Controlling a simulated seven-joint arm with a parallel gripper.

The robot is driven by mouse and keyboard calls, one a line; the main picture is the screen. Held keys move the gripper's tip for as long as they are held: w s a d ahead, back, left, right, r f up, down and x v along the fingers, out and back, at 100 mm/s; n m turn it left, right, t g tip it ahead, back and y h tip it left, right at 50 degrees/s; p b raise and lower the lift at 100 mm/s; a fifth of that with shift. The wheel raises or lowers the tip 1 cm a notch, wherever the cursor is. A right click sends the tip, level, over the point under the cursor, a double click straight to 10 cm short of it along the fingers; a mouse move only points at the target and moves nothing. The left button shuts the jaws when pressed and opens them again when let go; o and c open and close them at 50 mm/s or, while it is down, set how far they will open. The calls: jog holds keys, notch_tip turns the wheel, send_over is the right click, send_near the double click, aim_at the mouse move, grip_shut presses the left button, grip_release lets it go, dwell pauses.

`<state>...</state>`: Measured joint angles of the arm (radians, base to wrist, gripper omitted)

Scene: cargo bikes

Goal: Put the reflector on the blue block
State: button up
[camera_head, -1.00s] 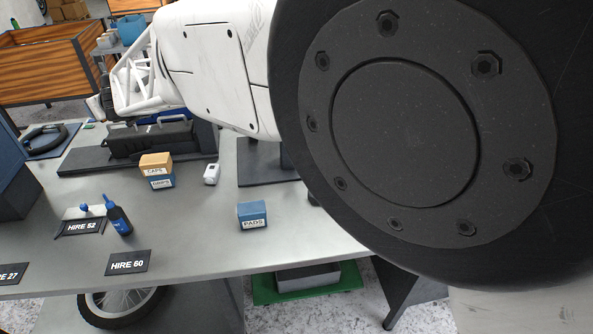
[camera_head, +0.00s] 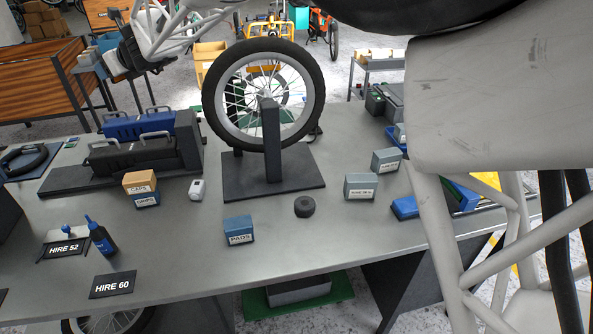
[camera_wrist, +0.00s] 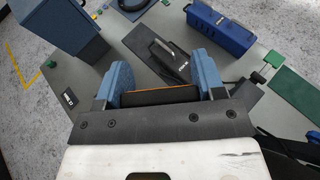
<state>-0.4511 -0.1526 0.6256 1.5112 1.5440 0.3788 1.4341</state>
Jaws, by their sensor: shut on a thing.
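My gripper (camera_wrist: 160,78) shows in the wrist view, its blue-padded fingers closed on a dark, flat piece with a thin orange edge, likely the reflector (camera_wrist: 158,96). It is held in the air above the bench; its face is hidden. In the head view I cannot make out the fingertips. A small blue box marked PADS (camera_head: 238,230) stands at the bench's front middle. Another small blue box (camera_head: 147,199) stands under an orange CAPS box (camera_head: 140,182). A low blue piece (camera_head: 405,207) lies at the right. I cannot tell which is the blue block.
A wheel (camera_head: 310,115) stands upright on a dark stand (camera_head: 230,190) mid-bench. Black and blue toolcases (camera_head: 130,158) stand at the back left. A bottle (camera_head: 101,238) and HIRE signs (camera_head: 112,284) are at the front left. A black puck (camera_head: 305,207) and grey-blue boxes (camera_head: 360,188) are right of PADS.

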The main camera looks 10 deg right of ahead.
jog(key=s+d+r+m+t+h, duration=0.1)
jog(key=d+r+m+h, duration=0.15)
jog(key=d, duration=2.05)
jog(key=s+d+r+m+t+h, duration=0.1)
jog(key=d+r+m+t+h, duration=0.15)
jog(key=d, duration=2.05)
jog(key=s+d+f+n+g+y, duration=0.1)
jog(key=s+d+f, duration=0.2)
jog(key=d+f, duration=0.7)
jog(key=s+d+f+n+y, duration=0.1)
jog(key=s+d+f, duration=0.2)
jog(key=d+f, duration=0.75)
jog(key=s+d+f, duration=0.2)
jog(key=s+f, duration=0.2)
jog(key=s, duration=0.1)
jog(key=s+d+f+m+h, duration=0.1)
jog(key=s+d+f, duration=0.2)
jog(key=s+f, duration=0.2)
jog(key=s+d+f+m, duration=0.1)
jog(key=s+d+f, duration=0.1)
jog(key=s+f, duration=0.3)
jog(key=shift+s+d+t+h, duration=0.2)
jog(key=shift+s+t+h, duration=0.15)
jog(key=shift+h, duration=0.05)
jog(key=shift+s+f, duration=0.3)
jog(key=shift+s, duration=0.25)
